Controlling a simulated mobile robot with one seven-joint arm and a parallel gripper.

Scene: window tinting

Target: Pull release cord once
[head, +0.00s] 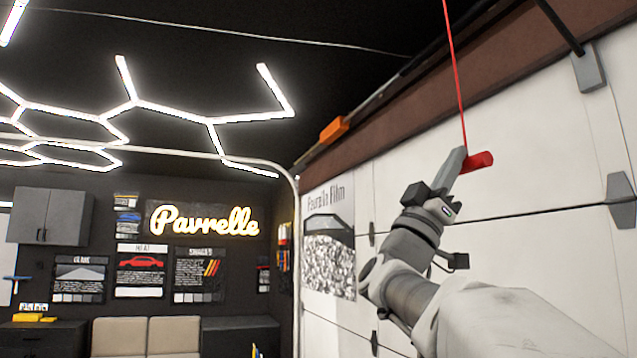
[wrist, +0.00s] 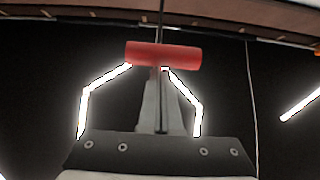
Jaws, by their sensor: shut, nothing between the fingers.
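The release cord (head: 454,75) is a thin red line hanging from above in the head view. Its red cylindrical handle (head: 479,162) hangs at its lower end, lying crosswise. My gripper (head: 461,153) points up beside the handle, its fingers overlapping the handle's left end in the picture. In the wrist view, the handle (wrist: 163,54) lies across the tips of my gripper (wrist: 162,74), and the cord (wrist: 161,22) rises from its middle. The fingers are shut with nothing between them. I cannot tell whether they touch the handle.
A white panelled garage door (head: 500,190) stands close behind my arm on the right. An orange block (head: 334,129) sits on the rail above it. Bright hexagonal lights (head: 170,112) cover the ceiling. A cabinet (head: 50,215) and posters are on the far wall.

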